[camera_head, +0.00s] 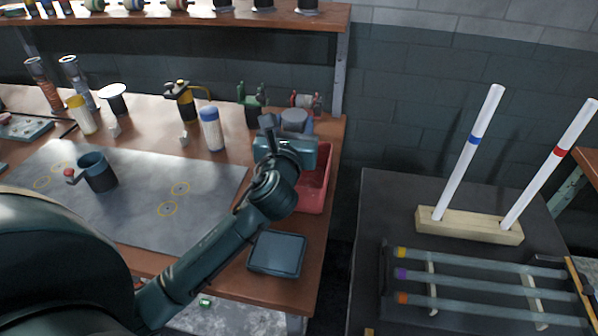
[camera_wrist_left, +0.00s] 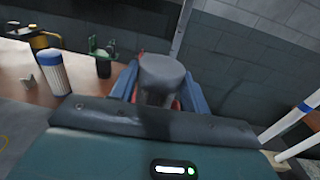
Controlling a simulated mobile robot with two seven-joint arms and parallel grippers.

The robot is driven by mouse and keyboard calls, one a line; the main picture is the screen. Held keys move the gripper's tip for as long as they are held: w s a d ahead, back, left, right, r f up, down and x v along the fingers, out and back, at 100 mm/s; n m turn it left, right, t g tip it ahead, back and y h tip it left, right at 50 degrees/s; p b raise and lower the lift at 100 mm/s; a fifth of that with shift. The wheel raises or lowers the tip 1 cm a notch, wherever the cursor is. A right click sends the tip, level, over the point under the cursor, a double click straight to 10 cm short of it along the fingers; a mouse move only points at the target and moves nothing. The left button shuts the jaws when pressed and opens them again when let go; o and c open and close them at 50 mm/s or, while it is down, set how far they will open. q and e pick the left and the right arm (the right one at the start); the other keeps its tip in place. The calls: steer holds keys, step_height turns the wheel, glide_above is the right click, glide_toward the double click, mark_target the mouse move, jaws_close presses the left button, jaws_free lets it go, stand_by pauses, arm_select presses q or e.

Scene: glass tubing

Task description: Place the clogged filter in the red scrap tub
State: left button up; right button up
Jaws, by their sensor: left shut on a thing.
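A grey cylinder (camera_head: 294,120), which looks like the clogged filter, is held by my left gripper (camera_head: 290,138). In the left wrist view the filter (camera_wrist_left: 162,76) sits between the two blue fingers, which are shut on it. The red scrap tub (camera_head: 317,190) stands at the right end of the wooden bench, partly hidden by my left gripper and wrist. The filter appears above the tub's far end; its height over the rim is hard to tell. Only a little red shows behind the fingers in the left wrist view. My right gripper is not in view.
A dark square tray (camera_head: 277,252) lies in front of the tub. Green (camera_head: 251,105) and red-and-grey fittings stand behind it. A dark table (camera_head: 385,195) with glass tubes is at right.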

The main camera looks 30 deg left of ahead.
arm_select(q)
steer(key=f, duration=0.2)
steer(key=f+b, duration=0.1)
steer(key=f, duration=0.2)
steer(key=shift+s, duration=0.2)
steer(key=shift+f, duration=0.55)
step_height(320, 180, down, 3)
steer(key=shift+f+b, duration=0.15)
steer(key=shift+b, duration=0.6)
steer(key=shift+f, duration=0.2)
steer(key=o, duration=0.6)
steer(key=shift+f, duration=0.1)
steer(key=o, duration=0.5)
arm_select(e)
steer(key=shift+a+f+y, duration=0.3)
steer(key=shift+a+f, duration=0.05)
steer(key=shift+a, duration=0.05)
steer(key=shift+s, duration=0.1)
